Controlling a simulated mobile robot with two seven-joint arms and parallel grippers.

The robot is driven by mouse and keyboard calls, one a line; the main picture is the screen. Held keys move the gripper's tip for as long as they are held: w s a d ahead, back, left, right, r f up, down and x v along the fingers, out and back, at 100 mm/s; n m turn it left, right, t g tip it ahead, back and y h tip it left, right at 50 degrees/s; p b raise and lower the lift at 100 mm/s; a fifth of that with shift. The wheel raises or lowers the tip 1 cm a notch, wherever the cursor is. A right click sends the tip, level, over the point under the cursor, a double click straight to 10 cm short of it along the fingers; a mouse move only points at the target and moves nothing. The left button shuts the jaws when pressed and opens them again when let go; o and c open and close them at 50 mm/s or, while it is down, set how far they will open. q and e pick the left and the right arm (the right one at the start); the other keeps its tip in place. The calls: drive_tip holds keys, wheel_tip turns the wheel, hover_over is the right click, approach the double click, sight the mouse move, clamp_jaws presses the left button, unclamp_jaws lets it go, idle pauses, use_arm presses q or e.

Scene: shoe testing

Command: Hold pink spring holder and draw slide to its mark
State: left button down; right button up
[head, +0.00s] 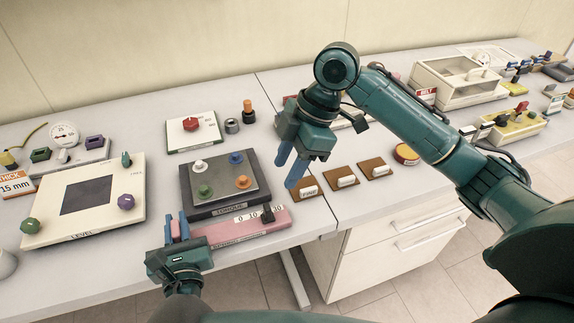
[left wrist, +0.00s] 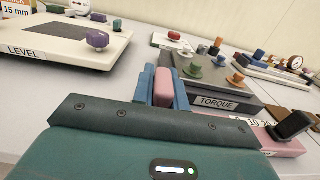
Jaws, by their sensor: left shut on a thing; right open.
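The pink spring holder (head: 222,233) lies along the front of the bench, with a scale marked 0 10 20 on its face. Its raised pink end block (left wrist: 162,88) is between the blue fingers of my left gripper (head: 175,228), which is shut on it. The dark slide (head: 267,214) stands near the holder's right part, by the scale; it also shows in the left wrist view (left wrist: 293,124). I cannot tell which line is its mark. My right gripper (head: 290,168) is open and empty, raised above the bench to the upper right of the slide.
The dark TORQUE unit (head: 188,212) with coloured knobs sits right behind the holder. The cream LEVEL plate (head: 130,187) is to the left. Several brown tags (head: 341,188) lie to the right. The bench's front edge is close to the holder.

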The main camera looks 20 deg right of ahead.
use_arm(q)
drive_tip(key=c, duration=1.3)
unclamp_jaws()
